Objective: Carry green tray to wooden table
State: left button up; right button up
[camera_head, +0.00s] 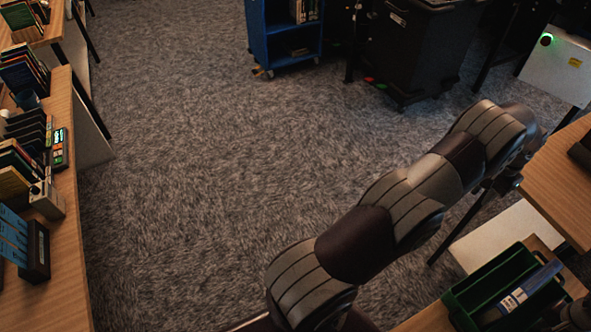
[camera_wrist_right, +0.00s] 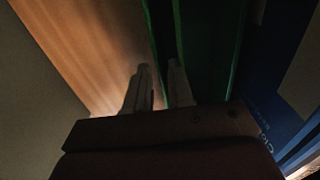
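In the right wrist view the tray's green wall (camera_wrist_right: 212,45) runs upward between the close-set fingers of my right gripper (camera_wrist_right: 159,72), one finger on each side. It looks shut on this wall. My left arm crosses the head view from bottom centre to the right. My left gripper (camera_head: 507,183) is small and dark at its end, apart from the tray; its fingers are unclear. A long wooden table (camera_head: 62,270) stands at the left.
Books, card racks and small devices line the left table. A blue cart (camera_head: 285,40) and a black bin (camera_head: 415,50) stand at the back. Another wooden table (camera_head: 560,180) is at the right edge. The carpet (camera_head: 190,150) in the middle is clear.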

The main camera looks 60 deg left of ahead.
notch_tip(320, 180, up, 14)
dwell(2.1)
jog(key=shift+s, duration=0.1)
